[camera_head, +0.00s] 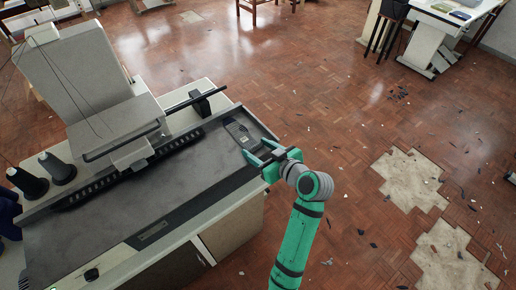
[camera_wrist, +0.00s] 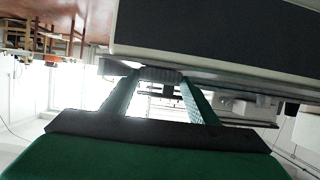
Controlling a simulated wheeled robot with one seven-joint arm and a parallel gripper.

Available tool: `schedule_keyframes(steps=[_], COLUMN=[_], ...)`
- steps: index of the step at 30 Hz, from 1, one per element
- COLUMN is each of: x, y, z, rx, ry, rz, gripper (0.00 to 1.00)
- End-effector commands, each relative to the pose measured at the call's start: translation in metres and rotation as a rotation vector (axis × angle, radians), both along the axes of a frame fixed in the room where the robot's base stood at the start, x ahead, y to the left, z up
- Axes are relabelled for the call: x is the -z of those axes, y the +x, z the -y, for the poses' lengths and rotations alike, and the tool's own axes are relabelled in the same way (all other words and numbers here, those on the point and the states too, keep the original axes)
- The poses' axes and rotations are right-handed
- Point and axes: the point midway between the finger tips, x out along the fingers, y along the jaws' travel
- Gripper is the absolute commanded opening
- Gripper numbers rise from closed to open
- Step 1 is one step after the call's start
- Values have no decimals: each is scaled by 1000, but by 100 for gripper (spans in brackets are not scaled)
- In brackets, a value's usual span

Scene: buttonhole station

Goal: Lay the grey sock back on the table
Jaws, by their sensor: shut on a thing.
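The grey sock (camera_head: 240,132) is a dark, narrow piece at the right end of the machine table (camera_head: 190,178) in the head view. My gripper (camera_head: 259,153) reaches in from the right at the table's edge, its jaws shut on the sock's near end. In the wrist view, my gripper (camera_wrist: 158,82) has its two green fingers on either side of a small grey strip of the sock (camera_wrist: 158,74). The rest of the sock is hidden there. I cannot tell whether the sock touches the table top or is held just above it.
The sewing machine (camera_head: 100,90) stands along the table's back, with a black rod (camera_head: 195,99) beside it. Two dark thread cones (camera_head: 57,169) stand at the left. The table's grey top is mostly clear. Broken floor patches (camera_head: 408,180) lie at the right.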

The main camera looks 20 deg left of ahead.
Motion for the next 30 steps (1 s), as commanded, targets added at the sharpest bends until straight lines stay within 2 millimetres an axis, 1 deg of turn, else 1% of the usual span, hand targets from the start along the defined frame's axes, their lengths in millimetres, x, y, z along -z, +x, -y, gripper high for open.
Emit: schedule_keyframes(steps=[1,3,11,14,17,20,30], x=[1,1,0,-3,-6,-12,-37], y=[0,0,0,0,-6,-15,-52], z=[0,0,0,1,8,21,69], rx=[0,0,0,1,2,4,4], ry=[1,0,0,0,0,-1,-1], rz=[-1,0,0,0,0,1,1], gripper=[58,72,72,72,72,72,72])
